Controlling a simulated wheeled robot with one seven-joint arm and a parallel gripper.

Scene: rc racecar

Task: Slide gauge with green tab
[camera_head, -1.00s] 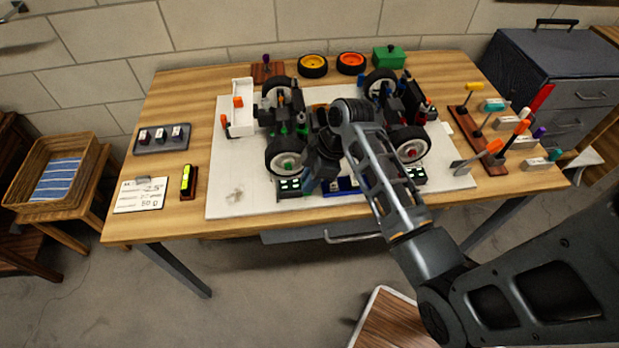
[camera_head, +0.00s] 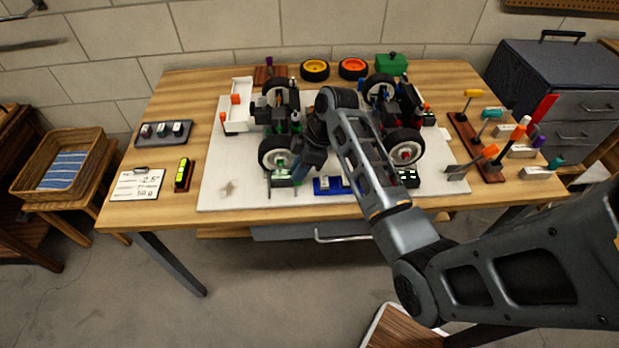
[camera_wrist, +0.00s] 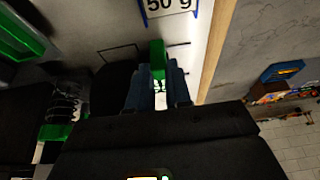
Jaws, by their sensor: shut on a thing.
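The green tab (camera_wrist: 157,57) stands upright between the fingers of my gripper (camera_wrist: 158,88) in the wrist view. My gripper is shut on it. In the head view, my gripper (camera_head: 301,178) is low at the front left wheel of the racecar (camera_head: 275,153). A small gauge (camera_head: 281,179) with a greenish display lies just left of my gripper at that wheel. The tab itself is hidden by my gripper in the head view. A second gauge (camera_head: 408,178) with lit marks lies by the front right wheel.
Tools stand on a rack (camera_head: 470,140) at the right. A yellow-green level (camera_head: 184,174) and a readout card (camera_head: 140,185) lie at the left. The board's front left is clear.

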